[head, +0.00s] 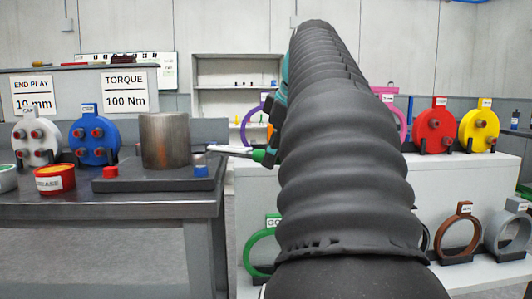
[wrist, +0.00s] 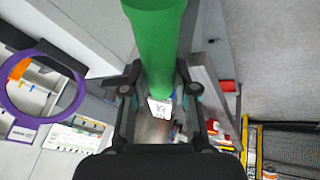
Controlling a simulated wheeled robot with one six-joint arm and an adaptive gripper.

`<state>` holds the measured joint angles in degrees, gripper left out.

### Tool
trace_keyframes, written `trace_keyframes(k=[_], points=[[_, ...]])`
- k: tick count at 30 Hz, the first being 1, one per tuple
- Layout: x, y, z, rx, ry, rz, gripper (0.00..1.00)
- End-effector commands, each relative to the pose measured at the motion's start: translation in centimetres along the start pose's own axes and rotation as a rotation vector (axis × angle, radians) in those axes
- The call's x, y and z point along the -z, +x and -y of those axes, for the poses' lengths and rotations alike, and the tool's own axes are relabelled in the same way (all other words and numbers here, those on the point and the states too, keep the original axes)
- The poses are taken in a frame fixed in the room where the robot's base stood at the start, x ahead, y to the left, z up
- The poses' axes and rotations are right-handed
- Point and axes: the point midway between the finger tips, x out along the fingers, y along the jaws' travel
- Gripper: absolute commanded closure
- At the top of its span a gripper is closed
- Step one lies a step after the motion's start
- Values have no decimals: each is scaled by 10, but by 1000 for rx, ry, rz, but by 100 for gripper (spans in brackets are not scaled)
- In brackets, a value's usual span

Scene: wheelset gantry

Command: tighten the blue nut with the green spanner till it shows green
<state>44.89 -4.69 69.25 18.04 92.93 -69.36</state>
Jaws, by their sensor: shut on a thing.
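The blue nut (head: 201,171) sits at the right end of a dark base plate (head: 150,184) on the bench, right of a metal cylinder (head: 165,140). The spanner, with its green handle (head: 259,155) and silver shaft (head: 233,150), points left from my gripper. Its silver end shows above the blue nut in the head view; whether they touch I cannot tell. In the wrist view my gripper (wrist: 158,82) is shut on the green handle (wrist: 155,38). In the head view my arm hides most of the gripper. The nut is not clear in the wrist view.
A red nut (head: 110,172) sits at the plate's left end. A grease tin (head: 54,180) and white and blue caps (head: 94,142) stand on the bench. A pale stand (head: 440,190) at right holds coloured caps and rings. A purple ring (wrist: 40,85) shows in the wrist view.

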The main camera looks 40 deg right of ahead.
Motion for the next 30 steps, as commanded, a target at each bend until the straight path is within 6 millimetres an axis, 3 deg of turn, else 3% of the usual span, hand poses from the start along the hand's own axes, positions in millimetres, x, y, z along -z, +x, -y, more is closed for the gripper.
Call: trace_keyframes(k=[30], points=[[-9,20,6,-1,0,-1,100]])
